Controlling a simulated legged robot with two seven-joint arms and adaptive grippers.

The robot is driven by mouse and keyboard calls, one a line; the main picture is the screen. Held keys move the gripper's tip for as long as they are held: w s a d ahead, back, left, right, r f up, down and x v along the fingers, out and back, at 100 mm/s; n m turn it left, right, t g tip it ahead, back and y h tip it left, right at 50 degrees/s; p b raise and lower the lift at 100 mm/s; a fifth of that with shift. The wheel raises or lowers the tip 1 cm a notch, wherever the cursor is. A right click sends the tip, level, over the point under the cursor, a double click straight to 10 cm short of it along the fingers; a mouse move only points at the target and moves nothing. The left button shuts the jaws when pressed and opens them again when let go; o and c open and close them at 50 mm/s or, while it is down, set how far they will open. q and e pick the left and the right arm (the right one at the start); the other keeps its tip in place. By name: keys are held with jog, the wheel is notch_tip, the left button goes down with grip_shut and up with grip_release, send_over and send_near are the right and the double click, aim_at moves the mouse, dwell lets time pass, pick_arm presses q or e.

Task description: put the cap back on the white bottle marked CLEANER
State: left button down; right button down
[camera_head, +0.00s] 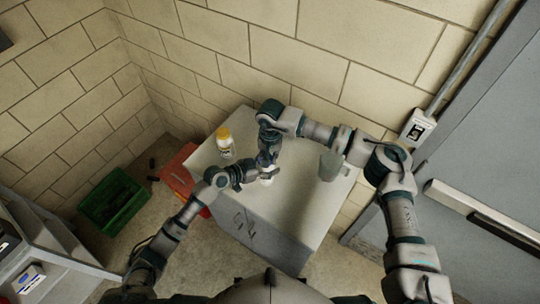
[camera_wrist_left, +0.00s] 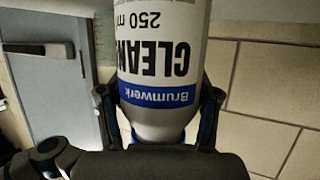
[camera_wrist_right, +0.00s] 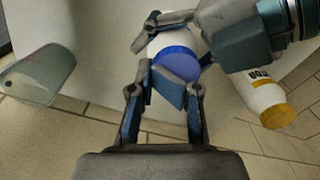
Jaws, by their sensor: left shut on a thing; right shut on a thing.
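The white bottle marked CLEANER (camera_wrist_left: 160,60) fills the middle of the left wrist view, its lettering upside down there. My left gripper (camera_wrist_left: 160,118) is shut on it near the shoulder. In the head view a little of the bottle (camera_head: 267,178) shows by my left gripper (camera_head: 246,176), over the grey cabinet top. The blue cap (camera_wrist_right: 178,63) is in the right wrist view, in line with the white bottle (camera_wrist_right: 157,46). My right gripper (camera_wrist_right: 165,100) is shut on the cap; it comes from above in the head view (camera_head: 266,160). Whether the cap is seated or only close to the neck is unclear.
A yellow-capped bottle (camera_head: 225,148) stands at the cabinet top's (camera_head: 290,208) left back. A grey-green cup-like container (camera_head: 331,164) stands to the right. A red box (camera_head: 178,172) and a green crate (camera_head: 112,203) lie left of the cabinet. The wall is close behind.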

jog(key=m, duration=0.5)
jog(key=shift+s+a+f, duration=0.1)
jog(key=shift+s+a, duration=0.25)
jog(key=shift+s, duration=0.05)
jog(key=m, duration=0.5)
jog(key=shift+s+a, duration=0.15)
jog(key=shift+a, duration=0.1)
jog(key=m, duration=0.5)
jog(key=shift+a, duration=0.25)
jog(key=m, duration=0.3)
jog(key=shift+a+m, duration=0.15)
jog(key=shift+m, duration=0.25)
jog(key=shift+w+m, duration=0.25)
jog(key=shift+m, duration=0.55)
jog(key=c, duration=1)
grip_release()
jog(key=shift+d, duration=0.2)
